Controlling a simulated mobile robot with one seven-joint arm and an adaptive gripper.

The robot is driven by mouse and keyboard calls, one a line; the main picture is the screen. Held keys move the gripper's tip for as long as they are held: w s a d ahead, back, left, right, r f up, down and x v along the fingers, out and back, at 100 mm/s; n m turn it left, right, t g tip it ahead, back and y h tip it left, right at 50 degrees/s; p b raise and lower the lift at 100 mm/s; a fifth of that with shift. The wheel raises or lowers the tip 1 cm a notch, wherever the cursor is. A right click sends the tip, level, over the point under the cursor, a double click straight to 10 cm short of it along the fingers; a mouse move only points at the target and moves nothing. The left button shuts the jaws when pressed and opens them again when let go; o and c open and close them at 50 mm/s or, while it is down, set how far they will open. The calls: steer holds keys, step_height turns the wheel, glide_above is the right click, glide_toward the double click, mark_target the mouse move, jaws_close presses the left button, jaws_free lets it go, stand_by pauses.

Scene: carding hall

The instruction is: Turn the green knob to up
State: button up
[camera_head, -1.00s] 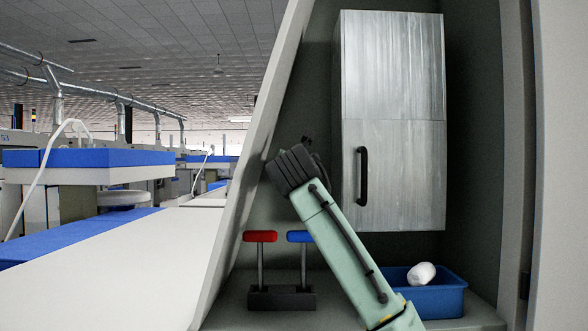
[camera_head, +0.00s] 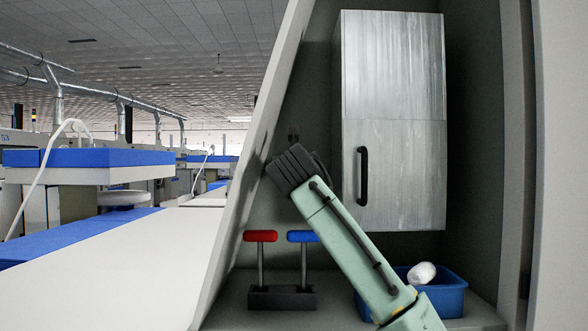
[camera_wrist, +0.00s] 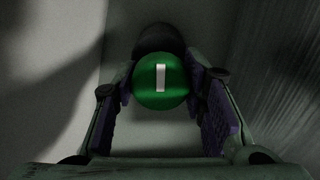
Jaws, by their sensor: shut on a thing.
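The green knob (camera_wrist: 174,95) is a round green cap with a white bar mark, in the middle of the wrist view. The bar stands nearly upright in that picture. A dark round part shows behind the knob, against a grey wall. My gripper (camera_wrist: 160,84) has its two dark-padded fingers on the left and right of the knob and is shut on it. In the head view, the dark end of my arm (camera_head: 290,168) is at the left side wall of the recess. The knob and fingertips are hidden there.
A grey metal cabinet (camera_head: 393,70) with a black handle (camera_head: 362,177) hangs to the right of my arm. Below stand a red-topped lever (camera_head: 260,236) and a blue-topped lever (camera_head: 301,236). A blue bin (camera_head: 450,301) with a white lump (camera_head: 421,273) is at lower right.

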steer(key=shift+f, duration=0.1)
steer(key=o, duration=1.2)
steer(key=shift+s, duration=0.1)
steer(key=s, duration=1.2)
